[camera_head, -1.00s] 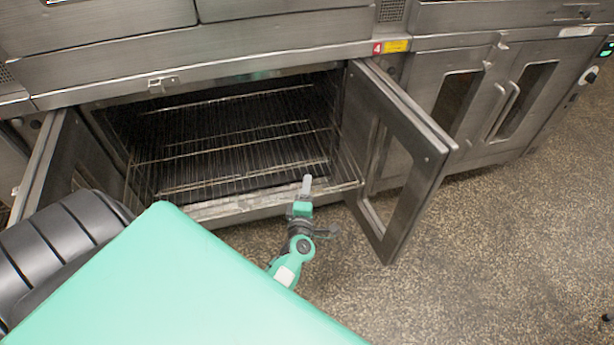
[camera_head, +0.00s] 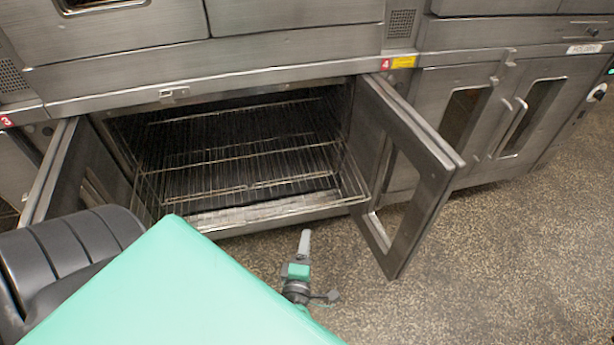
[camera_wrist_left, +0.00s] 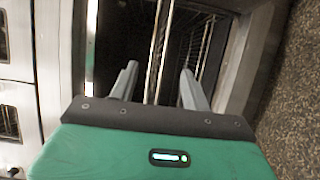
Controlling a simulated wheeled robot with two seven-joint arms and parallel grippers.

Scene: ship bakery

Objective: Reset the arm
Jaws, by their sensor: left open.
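My left gripper (camera_head: 304,243) shows in the head view over the floor, in front of the open oven and left of its right door. In the left wrist view its two grey fingers (camera_wrist_left: 159,73) stand apart, with nothing held between them. Beyond them are the oven's dark inside and bright wire rods, apart from the fingers as far as I can tell. My right gripper is in neither view.
The lower oven has an open right door (camera_head: 412,175) jutting towards me and an open left door (camera_head: 57,170). Its wire rack (camera_head: 240,160) is empty. More closed ovens (camera_head: 500,110) stand to the right. Speckled floor (camera_head: 520,250) at right is clear.

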